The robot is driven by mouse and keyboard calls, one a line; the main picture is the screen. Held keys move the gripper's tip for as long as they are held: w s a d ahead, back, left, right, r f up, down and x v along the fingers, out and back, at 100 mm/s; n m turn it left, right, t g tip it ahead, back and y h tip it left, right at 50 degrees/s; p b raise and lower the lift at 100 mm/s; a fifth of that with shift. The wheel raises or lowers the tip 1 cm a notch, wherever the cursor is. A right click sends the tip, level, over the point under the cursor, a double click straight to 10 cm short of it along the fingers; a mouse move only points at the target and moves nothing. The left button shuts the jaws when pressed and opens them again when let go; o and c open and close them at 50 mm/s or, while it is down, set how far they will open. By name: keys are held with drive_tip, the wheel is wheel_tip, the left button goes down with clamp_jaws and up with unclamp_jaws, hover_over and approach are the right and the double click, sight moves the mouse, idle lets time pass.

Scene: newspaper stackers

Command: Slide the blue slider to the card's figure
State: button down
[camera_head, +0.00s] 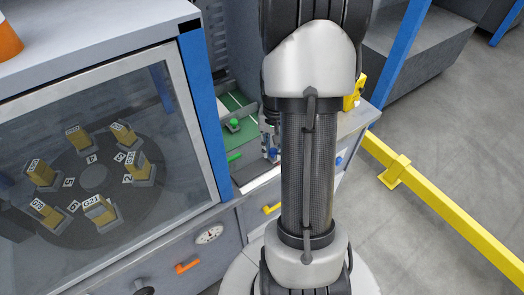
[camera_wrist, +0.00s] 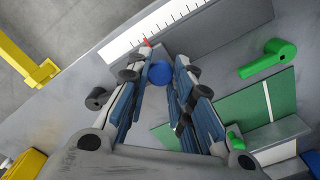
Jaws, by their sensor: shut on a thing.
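The blue slider (camera_wrist: 160,73) shows as a round blue knob between my gripper's fingertips in the wrist view. My gripper (camera_wrist: 163,66) is shut on it. A white scale (camera_wrist: 172,22) with black tick marks runs beyond the knob, and a small red pointer (camera_wrist: 148,42) stands at its edge near the knob. No figures on the scale can be read. In the head view the blue knob (camera_head: 272,154) is small beside my arm, which hides much of the scale area. I cannot make out the card or its figure in either view.
A green lever (camera_wrist: 268,58) and a green panel with a white line (camera_wrist: 248,107) lie right of the fingers in the wrist view. A glazed cabinet (camera_head: 205,120) with numbered blocks on a disc stands left in the head view. A yellow rail (camera_head: 440,210) runs right.

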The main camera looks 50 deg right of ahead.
drive_tip(key=c, duration=1.4)
unclamp_jaws()
drive_tip(key=shift+o, duration=0.2)
wheel_tip(320, 180, up, 12)
